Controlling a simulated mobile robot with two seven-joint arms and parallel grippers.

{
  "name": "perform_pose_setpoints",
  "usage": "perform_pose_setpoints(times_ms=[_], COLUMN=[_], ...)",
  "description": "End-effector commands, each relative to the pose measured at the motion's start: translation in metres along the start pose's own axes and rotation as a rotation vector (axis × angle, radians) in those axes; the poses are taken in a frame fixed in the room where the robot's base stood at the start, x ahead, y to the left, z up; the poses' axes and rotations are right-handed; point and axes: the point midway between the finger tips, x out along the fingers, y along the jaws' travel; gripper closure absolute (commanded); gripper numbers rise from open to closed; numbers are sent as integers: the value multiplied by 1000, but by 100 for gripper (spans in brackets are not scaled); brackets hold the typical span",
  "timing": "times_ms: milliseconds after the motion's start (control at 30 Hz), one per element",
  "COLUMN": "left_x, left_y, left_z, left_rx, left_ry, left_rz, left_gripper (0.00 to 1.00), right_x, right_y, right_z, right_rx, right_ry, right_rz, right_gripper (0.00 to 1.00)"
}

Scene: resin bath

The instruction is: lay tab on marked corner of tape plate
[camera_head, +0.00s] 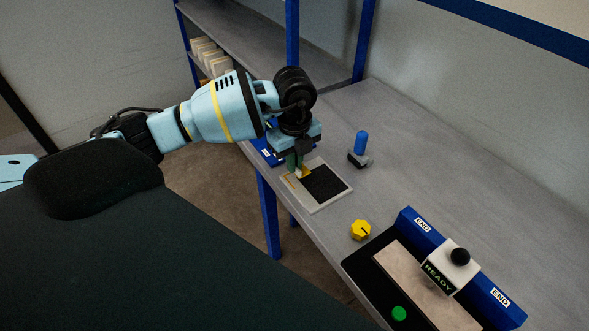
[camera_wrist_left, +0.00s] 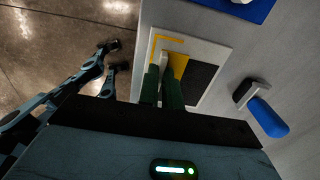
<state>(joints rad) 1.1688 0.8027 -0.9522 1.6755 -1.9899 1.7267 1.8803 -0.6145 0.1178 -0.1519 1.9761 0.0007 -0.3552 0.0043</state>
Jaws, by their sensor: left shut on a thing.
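The tape plate (camera_head: 315,206) is a pale flat plate with a black pad, lying near the table's edge. A thin yellow corner mark (camera_head: 289,181) shows at its left end, and in the wrist view the mark (camera_wrist_left: 157,38) lies just beyond my fingertips. My left gripper (camera_head: 298,171) points down over the plate, shut on a small pale tab (camera_wrist_left: 158,46). A gold patch (camera_wrist_left: 179,64) shows beside the tab, next to the black pad; I cannot tell whether it belongs to the tab. Whether the tab touches the plate is unclear. My right gripper is out of view.
A blue-handled tool (camera_head: 361,144) stands behind the plate. A yellow knob (camera_head: 360,230) and a black-and-blue fixture with a READY block (camera_head: 447,268) are to the right. A blue item (camera_head: 266,152) lies behind my gripper. The back right tabletop is clear.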

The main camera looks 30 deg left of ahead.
Motion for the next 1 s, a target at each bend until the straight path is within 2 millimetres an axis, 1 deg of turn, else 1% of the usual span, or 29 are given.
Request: perform_pose_setpoints(times_ms=[100, 233, 500, 700, 733, 867, 1000], left_x=[16, 30, 31, 36, 36, 35, 35], left_y=[1, 1, 1, 1, 1, 1, 1], left_z=[0, 0, 0, 0, 0, 0, 0], left_rx=[0, -1, -1, -1, -1, -1, -1], left_ry=[0, 1, 0, 0, 0, 0, 0], left_rz=[5, 3, 2, 3, 2, 2, 2], left_gripper=[100, 100, 100, 100, 90, 73, 72], right_x=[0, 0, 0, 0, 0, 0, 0], right_y=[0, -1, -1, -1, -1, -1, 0], right_z=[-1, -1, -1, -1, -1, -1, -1], right_rx=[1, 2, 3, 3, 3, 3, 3], right_ry=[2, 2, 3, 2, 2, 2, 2], right_rz=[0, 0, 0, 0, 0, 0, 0], right_gripper=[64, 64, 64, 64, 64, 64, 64])
